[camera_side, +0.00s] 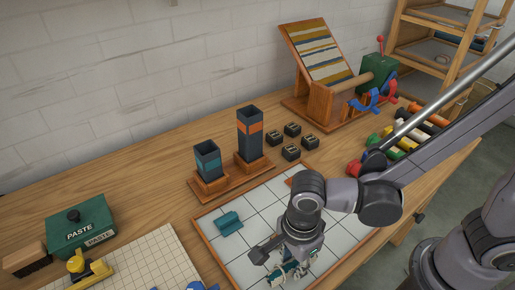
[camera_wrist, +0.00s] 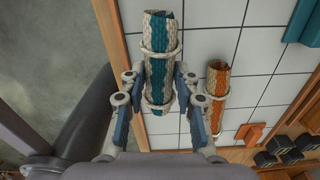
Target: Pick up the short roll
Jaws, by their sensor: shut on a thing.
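A cream roll with a teal stripe (camera_wrist: 160,42), tied with light cord bands, lies between my fingers in the wrist view. My gripper (camera_wrist: 156,80) is shut on it, one finger on each side. In the side view my gripper (camera_side: 290,268) is low over the front of the white tiled board, and the roll is mostly hidden by it. A second roll, cream with an orange stripe (camera_wrist: 217,82), lies on the tiles to the right in the wrist view. I cannot tell whether the held roll touches the board.
A teal block (camera_side: 229,222) and an orange block (camera_wrist: 250,132) lie on the tiled board (camera_side: 262,203). Behind it stand a short teal-banded holder (camera_side: 208,162) and a taller orange-banded holder (camera_side: 250,135). Several small dark blocks (camera_side: 291,152) sit right of them.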

